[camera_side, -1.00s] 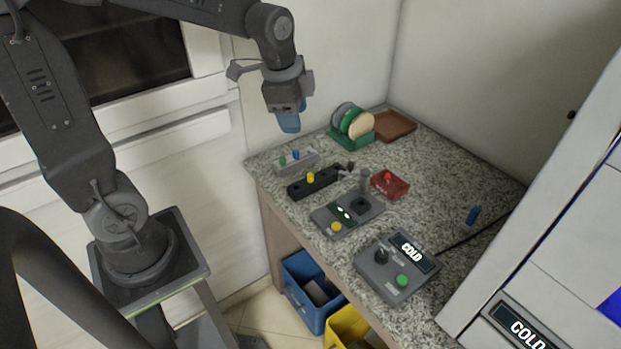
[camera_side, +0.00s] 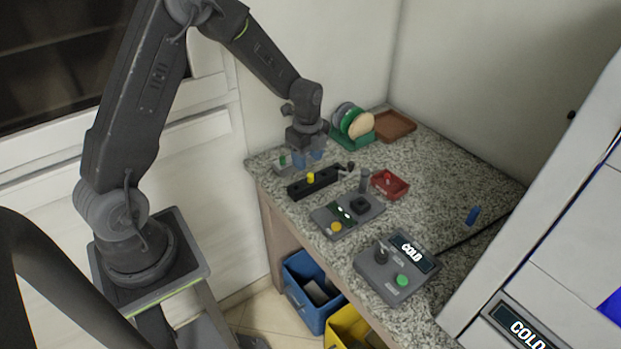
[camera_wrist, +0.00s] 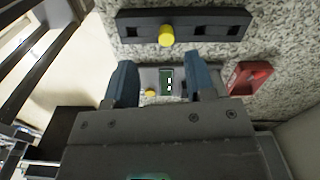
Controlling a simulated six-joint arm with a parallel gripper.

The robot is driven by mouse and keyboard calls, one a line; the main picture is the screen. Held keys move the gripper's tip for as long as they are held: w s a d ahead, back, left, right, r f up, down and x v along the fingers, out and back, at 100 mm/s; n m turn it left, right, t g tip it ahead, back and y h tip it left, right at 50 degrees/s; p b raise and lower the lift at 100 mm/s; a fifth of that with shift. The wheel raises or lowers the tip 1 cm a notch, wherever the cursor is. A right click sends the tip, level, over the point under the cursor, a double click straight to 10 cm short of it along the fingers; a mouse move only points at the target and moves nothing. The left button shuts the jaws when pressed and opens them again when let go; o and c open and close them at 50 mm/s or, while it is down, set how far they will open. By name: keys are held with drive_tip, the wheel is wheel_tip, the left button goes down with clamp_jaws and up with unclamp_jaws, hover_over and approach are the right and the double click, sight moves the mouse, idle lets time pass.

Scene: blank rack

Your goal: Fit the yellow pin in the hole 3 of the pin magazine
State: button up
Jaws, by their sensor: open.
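The yellow pin (camera_side: 311,178) stands upright in a long black block (camera_side: 327,179) on the counter. It also shows in the wrist view (camera_wrist: 166,35), with square openings on both sides of it in the block (camera_wrist: 183,14).
A red tray (camera_side: 397,189), a grey panel with a yellow button (camera_side: 336,227) and a control box reading COLD (camera_side: 390,277) stand nearer. A rack of discs (camera_side: 362,138) and a brown tray (camera_side: 396,127) are at the back.

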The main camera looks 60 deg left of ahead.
sight(311, 175)
drive_tip(key=shift+w+f, duration=0.2)
drive_tip(key=shift+f, duration=1.4)
drive_tip(key=shift+w+f, duration=0.2)
drive_tip(key=shift+f, duration=1.35)
clamp_jaws()
drive_tip(key=shift+r, duration=0.15)
